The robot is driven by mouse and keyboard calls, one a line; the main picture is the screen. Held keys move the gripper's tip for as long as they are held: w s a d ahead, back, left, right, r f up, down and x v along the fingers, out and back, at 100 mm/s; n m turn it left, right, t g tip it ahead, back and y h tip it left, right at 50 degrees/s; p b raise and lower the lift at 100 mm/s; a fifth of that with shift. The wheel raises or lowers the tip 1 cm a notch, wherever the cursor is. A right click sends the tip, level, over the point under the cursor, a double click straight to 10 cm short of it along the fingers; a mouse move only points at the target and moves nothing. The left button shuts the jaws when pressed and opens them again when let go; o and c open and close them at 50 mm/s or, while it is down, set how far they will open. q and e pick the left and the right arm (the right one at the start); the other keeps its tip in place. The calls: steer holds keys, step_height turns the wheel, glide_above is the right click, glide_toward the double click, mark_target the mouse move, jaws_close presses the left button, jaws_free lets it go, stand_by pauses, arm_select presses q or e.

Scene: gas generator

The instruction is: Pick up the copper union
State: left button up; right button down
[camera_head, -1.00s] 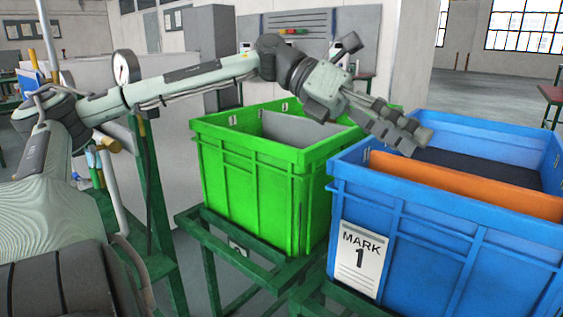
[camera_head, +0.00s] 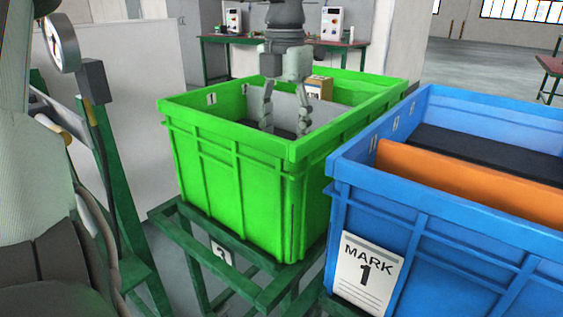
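I cannot make out a copper union in this view; the floor of the green crate (camera_head: 235,180) is mostly hidden behind its front wall. The fingertips are below the level of the crate's rim, in front of a grey divider (camera_head: 340,112). A small brown box (camera_head: 319,87) shows behind the gripper at the crate's back. My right gripper is not in view.
A blue crate (camera_head: 450,235) with an orange divider (camera_head: 460,180) and a MARK 1 label stands at the right, close beside the green one. A green stand (camera_head: 185,250) carries the green crate. A gauge (camera_head: 61,43) is at the upper left. A table (camera_head: 215,62) stands behind.

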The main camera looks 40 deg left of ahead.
arm_select(q)
steer(key=f, duration=0.5)
steer(key=shift+s+a, duration=0.1)
steer(key=shift+a, duration=0.1)
steer(key=shift+c, duration=0.4)
steer(key=c, duration=1.2)
